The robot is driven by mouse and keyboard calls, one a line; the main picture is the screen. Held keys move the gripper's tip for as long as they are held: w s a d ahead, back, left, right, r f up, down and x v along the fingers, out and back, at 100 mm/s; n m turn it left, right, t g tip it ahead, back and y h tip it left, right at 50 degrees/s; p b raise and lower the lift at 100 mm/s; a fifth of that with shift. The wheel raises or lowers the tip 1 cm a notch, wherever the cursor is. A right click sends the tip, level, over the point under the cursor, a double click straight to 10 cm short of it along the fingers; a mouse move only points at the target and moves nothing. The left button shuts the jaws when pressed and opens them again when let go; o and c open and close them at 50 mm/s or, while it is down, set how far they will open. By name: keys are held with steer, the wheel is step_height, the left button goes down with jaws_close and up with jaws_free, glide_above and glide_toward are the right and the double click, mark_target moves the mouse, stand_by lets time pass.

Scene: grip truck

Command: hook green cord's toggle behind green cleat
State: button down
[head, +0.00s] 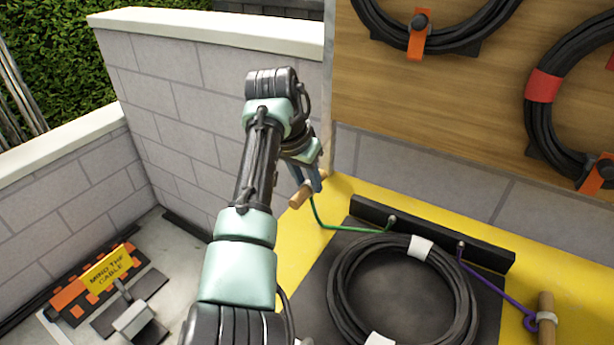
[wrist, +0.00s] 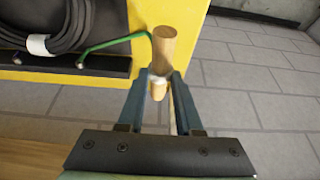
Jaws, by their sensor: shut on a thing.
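My gripper (head: 314,182) is shut on the wooden toggle (head: 299,197) of the green cord (head: 345,228). In the wrist view my gripper (wrist: 160,88) pinches the toggle (wrist: 165,46) near one end, and most of the wood sticks out beyond the fingertips. The green cord also shows in the wrist view (wrist: 112,42). It runs from the toggle to a small eye on the black bar behind the coiled cable. The toggle is held in the air at the left edge of the yellow surface. No green cleat is visible in either view.
A black cable coil (head: 340,285) lies on a dark mat beside the black bar (head: 430,236). A purple cord (head: 495,282) with its own toggle (head: 547,318) lies at right. A wooden board (head: 450,95) carries cables on orange cleats (head: 418,42). Block walls (head: 195,100) stand at left.

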steer(key=s+m+g+h+p, duration=0.1)
steer(key=s+m+g+p, duration=0.5)
steer(key=s+m+p, duration=0.9)
steer(key=shift+s+d+m+h, duration=0.15)
steer(key=shift+s+m+h, duration=0.15)
steer(key=shift+s+m, duration=1.7)
steer(key=shift+s+n, duration=0.5)
steer(key=s+p, duration=0.8)
steer(key=s, duration=0.2)
steer(key=shift+p, duration=0.4)
